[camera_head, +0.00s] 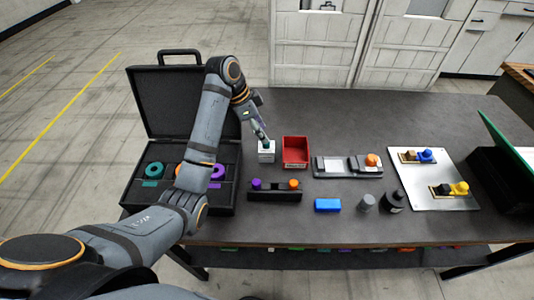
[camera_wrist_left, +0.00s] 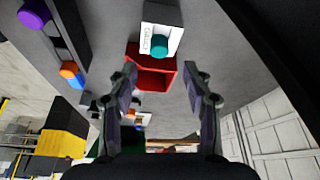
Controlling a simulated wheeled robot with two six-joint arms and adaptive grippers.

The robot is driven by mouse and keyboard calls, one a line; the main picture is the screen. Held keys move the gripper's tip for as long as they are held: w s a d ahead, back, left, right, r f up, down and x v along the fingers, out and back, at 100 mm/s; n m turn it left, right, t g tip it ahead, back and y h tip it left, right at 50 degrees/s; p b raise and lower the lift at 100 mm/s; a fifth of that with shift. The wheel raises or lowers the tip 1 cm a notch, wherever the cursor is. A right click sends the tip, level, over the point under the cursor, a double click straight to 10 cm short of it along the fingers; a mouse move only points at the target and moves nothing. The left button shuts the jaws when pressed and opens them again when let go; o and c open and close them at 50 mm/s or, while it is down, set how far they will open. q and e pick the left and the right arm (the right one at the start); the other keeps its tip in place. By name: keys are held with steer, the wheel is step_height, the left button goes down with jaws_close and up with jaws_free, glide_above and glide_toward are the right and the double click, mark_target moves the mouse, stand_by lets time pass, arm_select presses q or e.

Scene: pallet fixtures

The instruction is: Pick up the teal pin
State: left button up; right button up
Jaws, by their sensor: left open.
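The teal pin (camera_wrist_left: 159,46) stands in a white block (camera_wrist_left: 162,14) with a printed label, seen in the left wrist view. In the head view the white block (camera_head: 266,157) sits on the dark table, just left of a red bin (camera_head: 296,151). My left gripper (camera_head: 262,136) is right at the pin in the head view and partly hides it. In the left wrist view my left gripper (camera_wrist_left: 160,78) is open, and the pin shows beyond the space between its fingertips. The fingers hold nothing. My right gripper is not in view.
An open black case (camera_head: 180,104) with coloured rings stands left. A dark rack (camera_head: 275,196) with purple and orange pins, a blue block (camera_head: 327,205), a grey cylinder (camera_head: 366,202) and a black bottle (camera_head: 394,201) lie in front. A grey fixture (camera_head: 333,167) and a light plate (camera_head: 439,190) are right.

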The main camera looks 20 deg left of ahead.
mark_target(266, 149)
arm_select(q)
steer(key=shift+f+p, duration=0.25)
steer(key=shift+p, duration=0.2)
steer(key=shift+s+d+f+p, duration=0.1)
steer(key=shift+d+f+p, duration=0.1)
steer(key=shift+f+p, duration=0.35)
steer(key=x, duration=0.3)
steer(key=shift+a+f, duration=0.1)
steer(key=shift+f, duration=0.1)
steer(key=c, duration=0.4)
jaws_close()
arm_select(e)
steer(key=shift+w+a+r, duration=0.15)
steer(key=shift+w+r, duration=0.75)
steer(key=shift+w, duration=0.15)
